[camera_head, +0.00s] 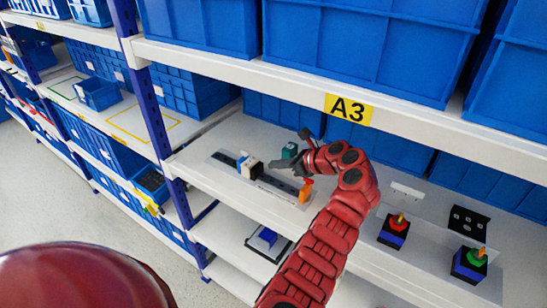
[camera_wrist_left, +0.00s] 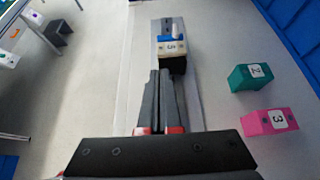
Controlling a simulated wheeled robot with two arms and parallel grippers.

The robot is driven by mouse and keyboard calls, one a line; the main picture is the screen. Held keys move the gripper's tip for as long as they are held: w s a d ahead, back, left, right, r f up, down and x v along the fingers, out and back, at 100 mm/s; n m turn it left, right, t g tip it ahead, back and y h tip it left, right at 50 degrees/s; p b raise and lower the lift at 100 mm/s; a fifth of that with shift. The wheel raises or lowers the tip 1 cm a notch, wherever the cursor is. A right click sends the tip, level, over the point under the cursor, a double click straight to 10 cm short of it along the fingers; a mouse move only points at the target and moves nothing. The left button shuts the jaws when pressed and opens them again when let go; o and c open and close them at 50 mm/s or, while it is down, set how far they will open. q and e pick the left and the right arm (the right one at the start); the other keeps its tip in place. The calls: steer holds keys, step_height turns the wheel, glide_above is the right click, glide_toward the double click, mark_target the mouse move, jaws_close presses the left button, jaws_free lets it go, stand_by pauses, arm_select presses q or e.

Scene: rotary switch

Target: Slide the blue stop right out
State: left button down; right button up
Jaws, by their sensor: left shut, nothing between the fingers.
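A grey-black rail (camera_head: 224,159) lies on the white shelf below the A3 label. A cream and black block (camera_head: 252,169), numbered in the left wrist view (camera_wrist_left: 171,49), sits on it. The blue stop (camera_head: 241,161) is at the block's far-left side; in the left wrist view it is a blue piece (camera_wrist_left: 174,38) just beyond the block. My left gripper (camera_wrist_left: 160,74) is shut and empty, its fingertips pointing along the rail at the block's near dark side. I cannot tell whether they touch. In the head view the left gripper (camera_head: 272,166) is beside the block. My right gripper is out of view.
A teal block (camera_wrist_left: 252,77) and a pink block (camera_wrist_left: 269,122) stand right of the rail. An orange piece (camera_head: 306,191) is at the rail's right end. Two button boxes (camera_head: 393,231) (camera_head: 468,265) stand further right. Blue bins (camera_head: 370,45) fill the shelf above.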

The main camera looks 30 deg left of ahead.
arm_select(q)
steer(key=p, duration=0.4)
glide_toward(241, 162)
steer(key=x, duration=0.4)
steer(key=shift+s+a+f, duration=0.1)
steer(key=shift+a+f, duration=0.05)
steer(key=shift+f, duration=0.2)
steer(key=shift+w+a+f, duration=0.1)
steer(key=shift+a, duration=0.3)
steer(key=shift+w+a+f, duration=0.1)
steer(key=shift+a, duration=0.35)
